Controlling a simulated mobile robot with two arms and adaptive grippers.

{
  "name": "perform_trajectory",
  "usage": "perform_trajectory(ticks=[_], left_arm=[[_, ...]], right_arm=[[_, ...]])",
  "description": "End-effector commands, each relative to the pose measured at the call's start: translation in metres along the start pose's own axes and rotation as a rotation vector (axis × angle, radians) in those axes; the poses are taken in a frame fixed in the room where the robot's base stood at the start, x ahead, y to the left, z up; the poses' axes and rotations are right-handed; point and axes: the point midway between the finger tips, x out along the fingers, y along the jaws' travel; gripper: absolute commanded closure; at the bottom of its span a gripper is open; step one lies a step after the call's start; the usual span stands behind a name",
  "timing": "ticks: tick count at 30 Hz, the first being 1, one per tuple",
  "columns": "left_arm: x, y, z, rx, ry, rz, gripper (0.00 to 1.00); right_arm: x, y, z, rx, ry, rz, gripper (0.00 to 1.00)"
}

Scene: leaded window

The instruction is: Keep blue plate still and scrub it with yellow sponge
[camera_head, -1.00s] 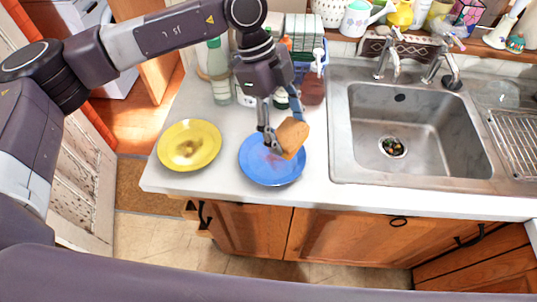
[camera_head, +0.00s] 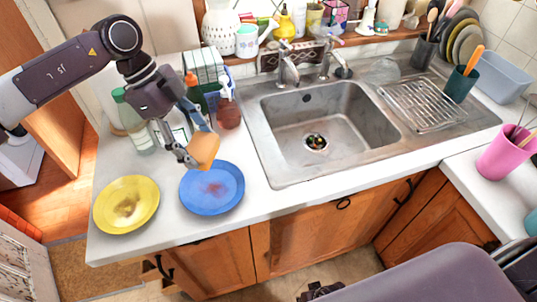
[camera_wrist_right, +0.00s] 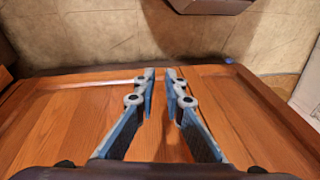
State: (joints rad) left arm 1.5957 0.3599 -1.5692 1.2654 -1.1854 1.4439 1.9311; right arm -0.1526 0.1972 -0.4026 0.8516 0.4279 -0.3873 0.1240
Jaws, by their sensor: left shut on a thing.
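The blue plate (camera_head: 212,188) lies on the white counter left of the sink, with a reddish smear at its middle. My left gripper (camera_head: 196,147) is shut on the orange-yellow sponge (camera_head: 204,150). The sponge is tilted at the plate's back edge; I cannot tell whether it touches the plate. No gripper holds the plate. My right gripper (camera_wrist_right: 161,78) is empty, its fingers apart with a narrow gap, in front of the wooden cabinet doors in the right wrist view.
A yellow plate (camera_head: 126,204) with a brown stain lies left of the blue one. Bottles, including a green-capped one (camera_head: 135,125), stand behind. The steel sink (camera_head: 318,125) is to the right, with a drying rack (camera_head: 422,105) beyond it.

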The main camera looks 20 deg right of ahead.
Motion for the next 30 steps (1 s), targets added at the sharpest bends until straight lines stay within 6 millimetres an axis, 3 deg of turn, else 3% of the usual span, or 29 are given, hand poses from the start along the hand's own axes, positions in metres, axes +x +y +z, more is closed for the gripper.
perform_trajectory(ticks=[1,3,9,14,18,22,25,29,30], left_arm=[[0.000,0.000,0.000,0.000,0.000,0.000,0.57],[0.000,0.000,0.000,0.000,0.000,0.000,0.57],[0.000,0.000,0.000,0.000,0.000,0.000,0.57],[0.000,0.000,0.000,0.000,0.000,0.000,0.57],[0.000,0.000,0.000,0.000,0.000,0.000,0.57],[0.000,0.000,0.000,0.000,0.000,0.000,0.57],[0.000,0.000,0.000,0.000,0.000,0.000,0.57],[0.000,0.000,0.000,0.000,0.000,0.000,0.57],[0.000,0.000,0.000,0.000,0.000,0.000,0.57]], right_arm=[[-0.006,-0.014,-0.030,0.032,0.019,-0.041,0.90],[-0.015,-0.039,-0.062,0.089,0.027,-0.109,0.90],[-0.062,-0.125,-0.129,0.217,-0.024,-0.340,0.90],[-0.118,-0.193,-0.148,0.293,-0.157,-0.522,0.90],[-0.178,-0.236,-0.142,0.361,-0.352,-0.638,0.90],[-0.243,-0.265,-0.122,0.409,-0.580,-0.705,0.90],[-0.302,-0.272,-0.115,0.418,-0.744,-0.718,0.90],[-0.377,-0.254,-0.133,0.374,-0.838,-0.664,0.90],[-0.391,-0.243,-0.150,0.351,-0.804,-0.636,0.90]])
